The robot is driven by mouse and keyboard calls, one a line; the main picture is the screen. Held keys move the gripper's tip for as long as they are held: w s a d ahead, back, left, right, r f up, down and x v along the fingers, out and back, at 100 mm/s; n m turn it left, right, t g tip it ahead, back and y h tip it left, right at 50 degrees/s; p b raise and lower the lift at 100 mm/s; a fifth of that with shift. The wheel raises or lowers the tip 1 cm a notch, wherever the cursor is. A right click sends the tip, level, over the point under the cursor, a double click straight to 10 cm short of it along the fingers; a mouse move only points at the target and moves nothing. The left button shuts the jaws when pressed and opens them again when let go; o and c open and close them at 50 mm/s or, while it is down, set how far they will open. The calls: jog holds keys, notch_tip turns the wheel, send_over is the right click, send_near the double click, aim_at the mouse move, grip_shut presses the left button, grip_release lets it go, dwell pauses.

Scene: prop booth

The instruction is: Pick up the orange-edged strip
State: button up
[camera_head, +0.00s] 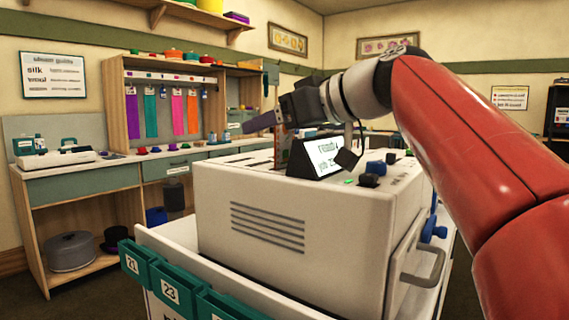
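A narrow upright strip (279,147) with an orange-brown edge shows just left of the small black display, at the top of the white machine (225,205). It is small here, and I cannot tell whether it stands in a slot of the machine. My gripper (258,123) is above the machine's top, pointing left, with its dark purple-grey end close above and left of the strip. I see it from the side, so its finger gap is hidden. I cannot tell whether it touches or holds anything.
A black display (317,156) and blue and black knobs (375,168) stand on the machine's top. Green numbered bins (170,286) line the cart's front edge. Coloured strips (177,111) hang in a wooden rack behind, above a counter (80,178). Floor shows at the lower left.

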jog(key=c, duration=1.1)
jog(key=shift+c, duration=0.2)
jog(key=shift+r, duration=0.1)
notch_tip(320, 180, up, 10)
jog(key=p, duration=0.4)
